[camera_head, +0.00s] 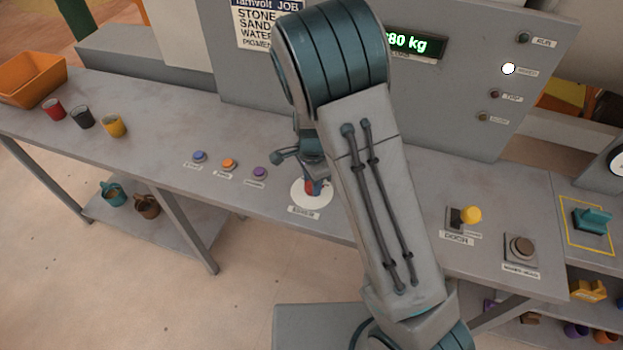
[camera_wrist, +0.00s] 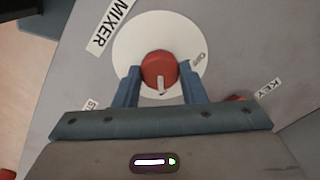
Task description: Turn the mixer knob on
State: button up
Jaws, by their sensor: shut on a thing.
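The mixer knob (camera_wrist: 157,66) is round and red, with a white pointer mark at its lower edge in the wrist view. It sits on a white disc (camera_wrist: 128,45) with a MIXER label (camera_wrist: 113,26) beside it. A small label, perhaps OFF, lies on the disc to the right of the knob. My gripper (camera_wrist: 160,75) has its two blue fingers on either side of the knob, shut on it. In the head view the white disc (camera_head: 326,199) shows on the bench, with the knob largely hidden by my gripper and arm.
The bench holds blue (camera_head: 199,156), orange (camera_head: 229,164) and purple (camera_head: 260,173) buttons to the left. A yellow-knobbed lever (camera_head: 471,214) and a brown knob (camera_head: 521,249) are to the right. A grey panel with a lit display (camera_head: 410,42) stands behind.

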jog(key=shift+a+r, duration=0.1)
dwell(0.3)
jog(key=o, duration=1)
notch_tip(320, 180, up, 14)
jog(key=shift+b, duration=0.45)
